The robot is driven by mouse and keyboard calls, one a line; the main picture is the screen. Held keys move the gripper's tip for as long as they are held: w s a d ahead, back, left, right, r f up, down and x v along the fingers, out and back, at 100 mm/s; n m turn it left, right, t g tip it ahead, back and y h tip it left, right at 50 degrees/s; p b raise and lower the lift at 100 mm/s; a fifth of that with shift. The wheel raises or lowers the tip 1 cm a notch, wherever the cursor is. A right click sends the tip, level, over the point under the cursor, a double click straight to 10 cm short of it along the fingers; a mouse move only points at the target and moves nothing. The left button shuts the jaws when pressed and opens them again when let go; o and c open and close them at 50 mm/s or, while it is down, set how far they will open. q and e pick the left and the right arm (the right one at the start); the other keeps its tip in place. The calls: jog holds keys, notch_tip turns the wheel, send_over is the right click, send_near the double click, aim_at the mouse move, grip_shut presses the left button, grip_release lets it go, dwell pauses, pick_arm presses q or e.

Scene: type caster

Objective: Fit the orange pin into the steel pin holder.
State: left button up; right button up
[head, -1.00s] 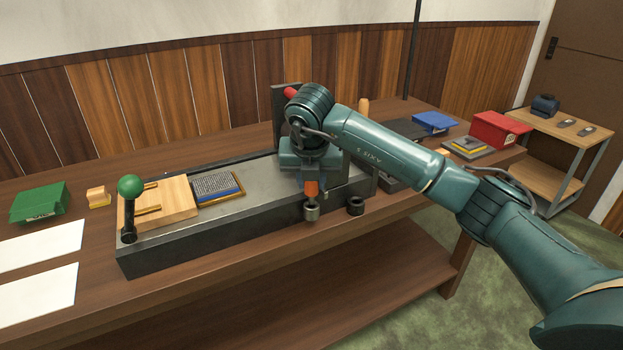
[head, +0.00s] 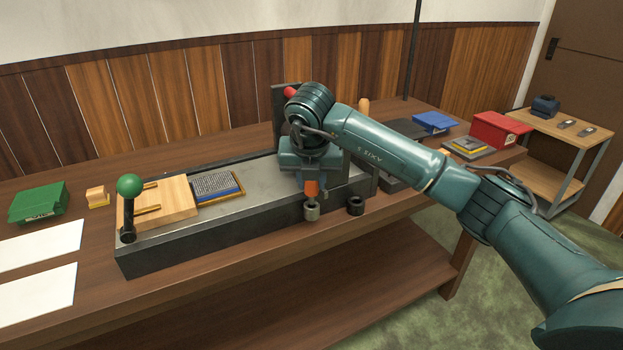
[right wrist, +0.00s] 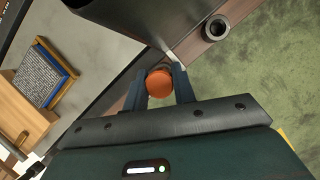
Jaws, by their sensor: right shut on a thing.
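The orange pin (head: 311,188) is upright in my right gripper (head: 312,182), which is shut on it and points down. In the right wrist view the pin's round top (right wrist: 159,86) shows between the two fingers (right wrist: 160,88). The steel pin holder (head: 311,212) stands on the table's front edge directly under the pin. The pin's lower end is at the holder's mouth; I cannot tell how deep it sits. In the right wrist view the holder is hidden under the pin. My left gripper is not in view.
A dark ring-shaped holder (head: 355,205) stands just right of the steel one and also shows in the right wrist view (right wrist: 215,28). The long press bed (head: 262,172) lies close behind, with a wooden block (head: 172,200) and a type tray (head: 222,186). The table front (head: 230,260) is clear.

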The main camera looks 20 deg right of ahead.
dwell(0.8)
jog(key=shift+f+b, duration=0.4)
jog(key=shift+b, duration=0.05)
jog(key=shift+r, duration=0.1)
jog(key=shift+r, duration=0.3)
dwell(0.3)
jog(key=shift+w+d, duration=0.1)
jog(key=shift+w, duration=0.05)
dwell(1.4)
